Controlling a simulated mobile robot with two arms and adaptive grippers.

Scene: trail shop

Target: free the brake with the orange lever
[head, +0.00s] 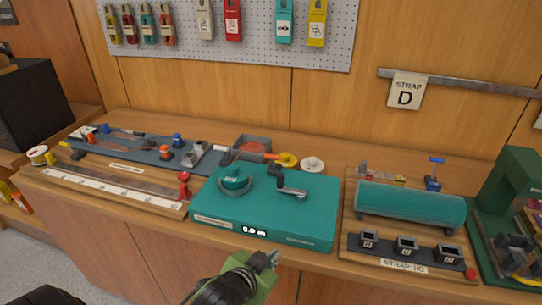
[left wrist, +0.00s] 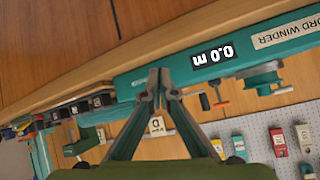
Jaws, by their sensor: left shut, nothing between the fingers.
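The teal cord winder (head: 265,205) sits on the bench, with a display reading 0.0 m; it also shows upside down in the left wrist view (left wrist: 175,73). On its top are a round teal drum (head: 235,180) at the left and a grey crank (head: 291,192) at the right. An orange piece (head: 258,157) shows behind the winder's top; I cannot tell if it is the brake lever.
A teal roller stand (head: 410,205) labelled STRAP I/O stands to the right. A blue board (head: 140,150) with tools and a long ruler rail (head: 100,188) lie to the left. A pegboard (head: 260,45) with hanging tools is behind. Open room lies before the bench.

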